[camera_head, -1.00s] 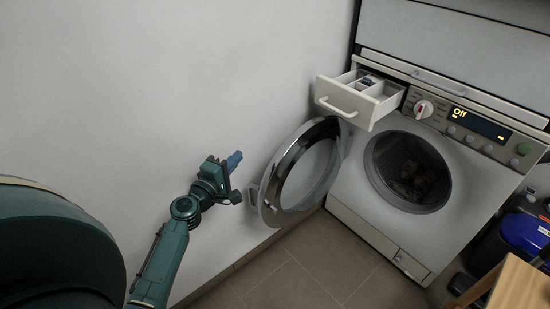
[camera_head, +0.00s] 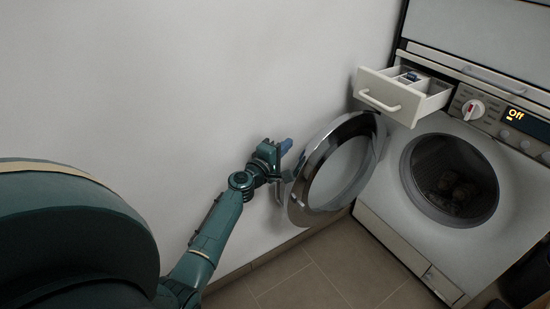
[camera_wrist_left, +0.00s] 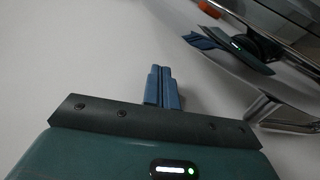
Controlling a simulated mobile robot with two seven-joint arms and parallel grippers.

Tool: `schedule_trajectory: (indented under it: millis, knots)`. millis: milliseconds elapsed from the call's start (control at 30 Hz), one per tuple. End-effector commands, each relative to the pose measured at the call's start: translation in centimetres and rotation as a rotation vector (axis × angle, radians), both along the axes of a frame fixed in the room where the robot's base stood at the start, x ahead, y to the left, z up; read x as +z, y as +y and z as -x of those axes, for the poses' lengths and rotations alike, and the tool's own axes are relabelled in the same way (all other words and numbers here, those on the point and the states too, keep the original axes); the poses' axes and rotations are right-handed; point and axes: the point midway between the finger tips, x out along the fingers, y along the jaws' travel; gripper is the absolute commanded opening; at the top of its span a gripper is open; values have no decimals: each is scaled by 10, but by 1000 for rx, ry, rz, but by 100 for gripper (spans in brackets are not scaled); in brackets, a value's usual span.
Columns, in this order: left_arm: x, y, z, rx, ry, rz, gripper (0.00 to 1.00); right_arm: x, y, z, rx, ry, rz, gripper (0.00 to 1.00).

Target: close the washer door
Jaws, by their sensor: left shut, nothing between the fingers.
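The white washer (camera_head: 400,210) stands at the right in the head view. Its round door (camera_head: 338,168), with a chrome rim and glass, is swung wide open to the left, near the wall. The drum opening (camera_head: 450,180) is uncovered, with some dark contents inside. My left gripper (camera_head: 286,147) is shut and empty, close to the door's outer left edge, beside its handle; I cannot tell whether it touches. In the left wrist view its blue fingers (camera_wrist_left: 162,88) are together, with the chrome door rim (camera_wrist_left: 280,25) at upper right, its reflection showing there. My right gripper is not in view.
The detergent drawer (camera_head: 400,95) is pulled out above the door. The wall (camera_head: 180,70) is close on the left, behind my left arm. The tiled floor (camera_head: 310,278) below the door is clear.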

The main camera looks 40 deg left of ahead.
Motion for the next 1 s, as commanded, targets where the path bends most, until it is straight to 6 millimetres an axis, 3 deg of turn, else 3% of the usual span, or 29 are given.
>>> schedule_trajectory:
  millis: [33,333,1000]
  knots:
    - [0,0,-10,0,-2,1,0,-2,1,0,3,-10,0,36]
    - [1,-34,6,-1,1,0,0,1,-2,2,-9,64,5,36]
    - [0,-38,7,0,0,-1,0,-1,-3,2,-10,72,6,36]
